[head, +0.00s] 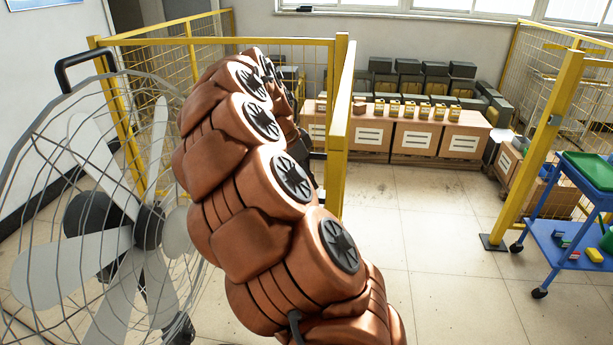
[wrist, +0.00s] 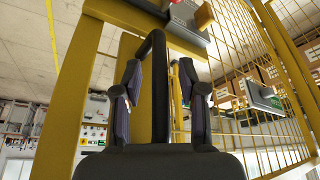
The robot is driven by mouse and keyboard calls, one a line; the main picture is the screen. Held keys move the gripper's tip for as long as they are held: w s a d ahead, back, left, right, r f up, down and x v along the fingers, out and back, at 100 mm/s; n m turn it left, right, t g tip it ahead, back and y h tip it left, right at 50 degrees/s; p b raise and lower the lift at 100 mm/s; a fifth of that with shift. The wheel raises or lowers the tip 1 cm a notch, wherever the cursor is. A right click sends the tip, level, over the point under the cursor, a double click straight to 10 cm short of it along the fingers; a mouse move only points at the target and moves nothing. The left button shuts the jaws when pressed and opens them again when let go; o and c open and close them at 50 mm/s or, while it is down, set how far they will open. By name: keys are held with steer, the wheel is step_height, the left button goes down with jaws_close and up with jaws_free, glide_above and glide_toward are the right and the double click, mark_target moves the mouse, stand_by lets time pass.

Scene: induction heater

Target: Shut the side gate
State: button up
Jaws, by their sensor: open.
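The side gate seems to be the yellow-framed panel (head: 341,125) seen nearly edge-on in the head view, just right of my arm. It stands open, with a wide gap between it and the yellow post (head: 540,150) on the right. In the wrist view a broad yellow frame bar (wrist: 72,90) and yellow mesh (wrist: 235,45) fill much of the picture. My gripper (wrist: 160,75) is open, its dark fingers on either side of an upright black bar (wrist: 159,110), which looks like a handle. I cannot tell whether they touch it. My arm hides the gripper in the head view.
A large caged fan (head: 150,225) stands close on the left. A blue trolley (head: 560,235) with a green tray (head: 590,170) stands at the right. Cardboard boxes (head: 455,138) line the back wall. The floor (head: 430,240) in the gap is clear.

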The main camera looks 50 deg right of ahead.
steer(key=shift+d+f, duration=0.1)
steer(key=shift+f, duration=0.1)
steer(key=shift+c, duration=0.2)
jaws_close()
stand_by(0.4)
